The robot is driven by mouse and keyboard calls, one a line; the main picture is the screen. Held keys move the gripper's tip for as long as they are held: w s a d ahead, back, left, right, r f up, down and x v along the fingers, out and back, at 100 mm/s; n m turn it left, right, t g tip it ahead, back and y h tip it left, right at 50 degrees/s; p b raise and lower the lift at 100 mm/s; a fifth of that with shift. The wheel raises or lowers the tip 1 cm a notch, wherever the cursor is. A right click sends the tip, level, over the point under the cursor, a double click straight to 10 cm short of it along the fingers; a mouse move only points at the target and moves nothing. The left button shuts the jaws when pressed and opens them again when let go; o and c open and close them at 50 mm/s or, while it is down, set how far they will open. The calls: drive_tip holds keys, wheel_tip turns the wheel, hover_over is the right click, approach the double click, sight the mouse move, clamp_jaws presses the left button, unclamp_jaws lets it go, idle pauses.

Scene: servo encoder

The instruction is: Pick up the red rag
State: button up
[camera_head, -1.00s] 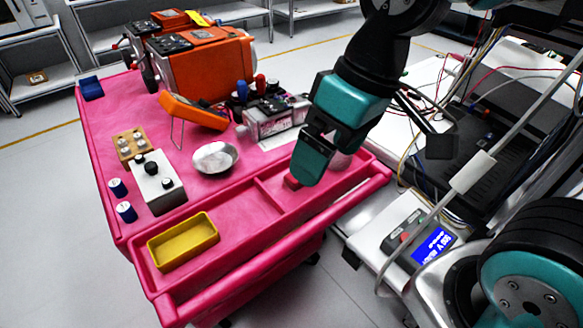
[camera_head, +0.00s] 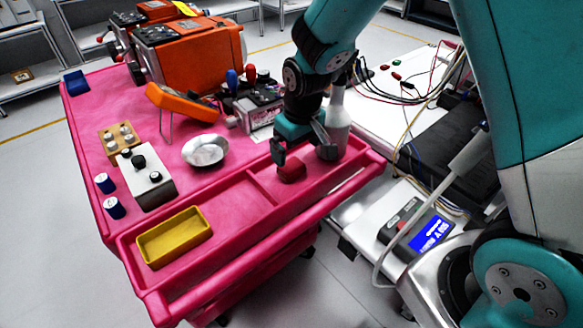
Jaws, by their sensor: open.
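The red rag (camera_head: 291,169) is a small folded red block lying in the right front compartment of the pink cart (camera_head: 228,199). My gripper (camera_head: 302,152) points down just above and behind it, fingers apart, one to the left and one to the right. Nothing is seen between the fingers. The rag's near side shows clearly, and I cannot tell whether the fingers touch it.
A grey-white bottle (camera_head: 337,122) stands close to the right of my gripper. Behind are a battery-like block (camera_head: 262,108) and an orange machine (camera_head: 203,62).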

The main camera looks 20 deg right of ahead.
sight(291, 164)
drive_tip(key=shift+w+a+f+p, duration=0.1)
drive_tip(key=shift+w+a+f, duration=0.1)
drive_tip(key=shift+f, duration=0.9)
drive_tip(key=shift+w+a+f+p, duration=0.15)
drive_tip(key=shift+w+f, duration=0.1)
drive_tip(key=shift+f, duration=0.9)
drive_tip(key=shift+w+a+f+p, duration=0.1)
drive_tip(key=shift+w+f, duration=0.1)
drive_tip(key=shift+f, duration=0.9)
drive_tip(key=c, duration=1.1)
drive_tip(key=shift+o, duration=0.2)
drive_tip(key=shift+r, duration=0.1)
wheel_tip(291, 164, up, 20)
drive_tip(key=o, duration=0.4)
drive_tip(key=shift+c, duration=1.4)
drive_tip(key=shift+s+d, duration=0.1)
drive_tip(key=shift+d, duration=0.05)
